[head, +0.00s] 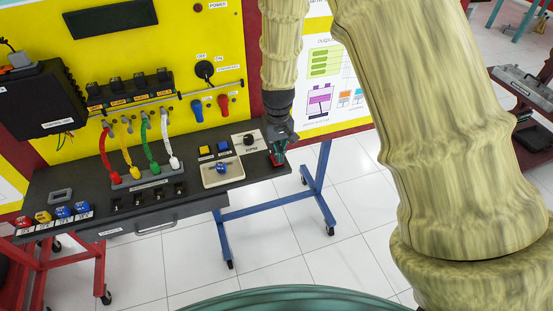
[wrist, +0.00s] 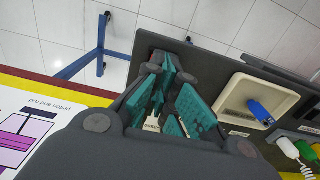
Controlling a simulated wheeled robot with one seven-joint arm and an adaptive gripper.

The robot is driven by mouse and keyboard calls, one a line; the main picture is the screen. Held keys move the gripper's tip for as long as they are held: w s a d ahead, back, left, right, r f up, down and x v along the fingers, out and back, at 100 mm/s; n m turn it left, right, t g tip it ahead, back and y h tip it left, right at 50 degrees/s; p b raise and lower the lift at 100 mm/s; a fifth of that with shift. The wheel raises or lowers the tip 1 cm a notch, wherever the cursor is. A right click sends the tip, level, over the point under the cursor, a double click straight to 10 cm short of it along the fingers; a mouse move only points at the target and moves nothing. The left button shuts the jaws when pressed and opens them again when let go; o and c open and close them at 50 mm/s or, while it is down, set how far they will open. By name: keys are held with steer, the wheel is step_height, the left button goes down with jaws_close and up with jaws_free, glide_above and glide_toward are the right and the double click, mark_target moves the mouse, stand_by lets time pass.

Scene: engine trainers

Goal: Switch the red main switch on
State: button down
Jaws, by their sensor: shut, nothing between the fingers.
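My gripper (head: 277,158) is at the right end of the dark bench top, pointing down, with its teal fingers low over the surface. The fingers (wrist: 172,108) fill the middle of the wrist view and are shut with nothing held. A small patch of red (head: 272,159) shows at the fingertips in the head view; I cannot tell whether it is the main switch. No red switch shows clearly in the wrist view, where the fingers and gripper body hide the surface beneath. Whether the fingers touch anything is unclear.
Left of my gripper are a white plate with a black knob (head: 249,139) and a cream tray with a blue handle (head: 222,168); that tray is also in the wrist view (wrist: 234,101). A yellow panel (head: 215,30) stands behind the bench (head: 80,182). Floor is clear in front.

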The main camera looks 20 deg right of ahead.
steer(key=shift+f+b, duration=0.5)
steer(key=shift+f, duration=0.7)
stand_by(1.1)
steer(key=shift+s, duration=0.1)
steer(key=shift+r+p, duration=2.7)
steer(key=shift+r, duration=0.8)
steer(key=shift+d, duration=0.1)
